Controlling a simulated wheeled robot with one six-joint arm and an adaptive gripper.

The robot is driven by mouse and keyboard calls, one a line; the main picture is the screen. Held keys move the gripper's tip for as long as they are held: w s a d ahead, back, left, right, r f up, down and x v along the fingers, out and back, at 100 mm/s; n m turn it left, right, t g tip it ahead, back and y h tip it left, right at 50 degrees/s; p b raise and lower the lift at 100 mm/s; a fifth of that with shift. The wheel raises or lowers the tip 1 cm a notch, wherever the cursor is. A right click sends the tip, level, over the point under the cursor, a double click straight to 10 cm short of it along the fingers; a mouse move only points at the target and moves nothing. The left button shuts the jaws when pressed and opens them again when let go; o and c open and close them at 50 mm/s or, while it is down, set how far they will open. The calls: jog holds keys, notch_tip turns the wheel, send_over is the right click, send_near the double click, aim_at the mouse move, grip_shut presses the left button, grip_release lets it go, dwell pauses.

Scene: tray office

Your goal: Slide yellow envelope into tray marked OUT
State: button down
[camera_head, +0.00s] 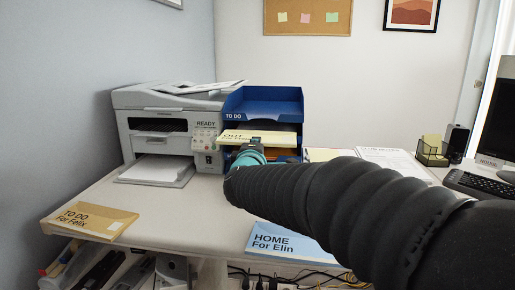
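A pale yellow envelope (277,138) with lettering that seems to read OUT lies level at the front of the blue tray stack. It is at the opening below the top tray and sticks out toward me. My gripper (253,147) is at its front edge, with a dark fingertip on top of it, and appears shut on it. My arm hides the lower part of the stack. The top blue tray (262,107) is marked TO DO and looks empty. The label of the tray behind the envelope is not clearly visible.
A printer (165,125) stands directly left of the trays. An ochre envelope (90,221) marked TO DO For Felix lies at the desk's left front. A blue envelope (288,243) marked HOME For Elin lies at the front edge. The desk (190,215) between them is clear.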

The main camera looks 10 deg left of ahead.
jog(key=w+p, duration=0.1)
jog(key=w, duration=1.3)
jog(key=shift+d+p, duration=0.3)
jog(key=c, duration=1.2)
grip_release()
jog(key=shift+s, duration=0.1)
jog(key=shift+f, duration=0.1)
